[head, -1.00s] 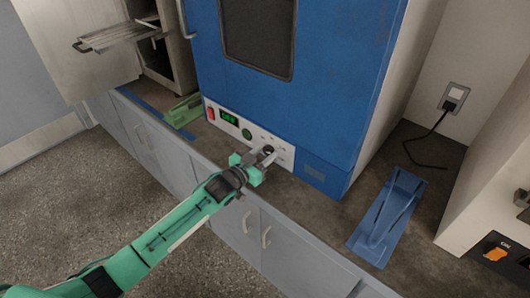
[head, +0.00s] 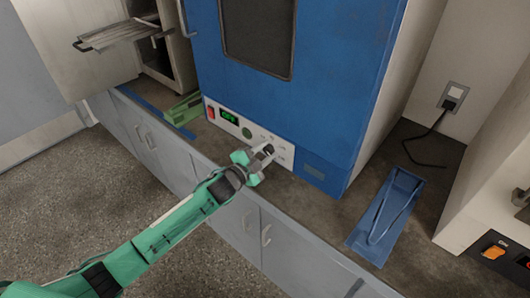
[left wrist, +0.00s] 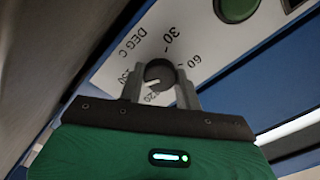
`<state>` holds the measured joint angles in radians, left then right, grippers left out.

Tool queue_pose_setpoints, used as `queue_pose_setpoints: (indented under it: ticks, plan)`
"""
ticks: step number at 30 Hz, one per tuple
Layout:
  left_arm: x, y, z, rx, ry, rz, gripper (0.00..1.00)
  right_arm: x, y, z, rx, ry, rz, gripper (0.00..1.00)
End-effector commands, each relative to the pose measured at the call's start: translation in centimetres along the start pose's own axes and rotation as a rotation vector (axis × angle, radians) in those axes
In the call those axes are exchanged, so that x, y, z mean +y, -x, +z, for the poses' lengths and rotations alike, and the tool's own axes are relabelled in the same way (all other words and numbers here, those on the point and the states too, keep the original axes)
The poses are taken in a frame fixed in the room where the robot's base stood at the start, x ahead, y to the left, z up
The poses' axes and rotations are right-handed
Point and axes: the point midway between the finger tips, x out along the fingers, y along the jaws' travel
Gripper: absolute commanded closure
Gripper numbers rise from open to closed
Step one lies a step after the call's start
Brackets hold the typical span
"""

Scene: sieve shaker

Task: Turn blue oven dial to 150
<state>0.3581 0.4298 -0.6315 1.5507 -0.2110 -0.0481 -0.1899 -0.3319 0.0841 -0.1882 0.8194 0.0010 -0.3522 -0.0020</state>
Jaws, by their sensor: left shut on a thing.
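The blue oven (head: 335,112) stands on the bench, with a pale control panel along its lower front. Its dark dial (head: 268,149) is at the right part of the panel and also shows in the left wrist view (left wrist: 158,72). My left gripper (head: 266,152) is shut on the dial, one finger on each side. In the left wrist view, the panel is tilted, with 30, 60, 120, 150 and DEG C printed around the dial. A white mark on the dial points to the lower left, near the 120 and 150 labels. My right gripper is out of view.
A red switch (head: 211,113), a lit green display (head: 229,116) and a green button (head: 247,133) are left of the dial. A blue stand (head: 384,220) lies on the bench at right. A machine with an orange switch (head: 494,252) is at far right.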

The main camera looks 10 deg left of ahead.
Motion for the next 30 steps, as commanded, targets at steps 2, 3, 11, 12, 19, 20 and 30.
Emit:
queue_pose_setpoints:
  ticks: [2,3,11,12,19,20,30]
  plan:
    - [0.27,0.08,0.16,-0.003,-0.035,0.004,0.89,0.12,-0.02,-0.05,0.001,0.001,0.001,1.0]
    - [0.27,0.08,0.16,-0.003,-0.049,0.004,0.89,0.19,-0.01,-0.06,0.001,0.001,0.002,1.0]
    - [0.28,0.09,0.16,-0.003,-0.106,0.004,0.89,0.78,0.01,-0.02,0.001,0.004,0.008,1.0]
    - [0.28,0.09,0.16,-0.003,-0.109,0.004,0.89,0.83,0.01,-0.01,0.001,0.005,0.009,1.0]
    - [0.28,0.09,0.16,-0.003,-0.115,0.005,0.89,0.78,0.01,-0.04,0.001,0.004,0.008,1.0]
    - [0.28,0.09,0.16,-0.003,-0.115,0.004,0.89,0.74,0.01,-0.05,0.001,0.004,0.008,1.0]
    - [0.16,0.05,0.09,-0.002,-0.114,0.003,0.44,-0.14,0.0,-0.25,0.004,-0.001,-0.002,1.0]
